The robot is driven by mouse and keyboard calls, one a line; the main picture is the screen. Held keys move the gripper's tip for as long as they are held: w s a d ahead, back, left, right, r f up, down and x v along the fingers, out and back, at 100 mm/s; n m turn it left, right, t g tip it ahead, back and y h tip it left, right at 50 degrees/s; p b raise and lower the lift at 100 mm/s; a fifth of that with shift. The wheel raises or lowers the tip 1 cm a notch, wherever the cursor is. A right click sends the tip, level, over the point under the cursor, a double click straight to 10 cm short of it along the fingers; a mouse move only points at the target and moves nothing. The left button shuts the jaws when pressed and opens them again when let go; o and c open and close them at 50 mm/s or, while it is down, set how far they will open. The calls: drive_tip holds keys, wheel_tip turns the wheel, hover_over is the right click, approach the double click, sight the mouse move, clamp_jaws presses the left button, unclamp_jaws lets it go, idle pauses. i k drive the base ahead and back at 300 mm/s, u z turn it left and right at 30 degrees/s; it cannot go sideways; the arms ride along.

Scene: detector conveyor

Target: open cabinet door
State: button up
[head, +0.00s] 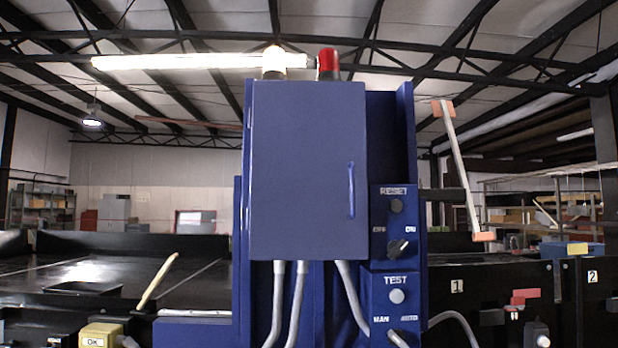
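A blue cabinet (300,165) stands in the middle of the head view, fixed to a larger blue panel. Its flat front door looks shut. A slim vertical blue handle (351,190) sits near the door's right edge. My gripper does not show in this view.
A control box with a reset button (397,206) and a test box (397,296) sit right of and below the door. Grey conduits (298,300) run down from the cabinet. Red (328,64) and white lamps stand on top. Black conveyor (110,270) lies left; a pale lever (457,160) rises right.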

sight(309, 187)
drive_tip(key=z, duration=0.05)
drive_tip(key=k, duration=0.5)
drive_tip(key=u, duration=1.2)
drive_tip(key=i, duration=0.75)
drive_tip(key=z, duration=1.75)
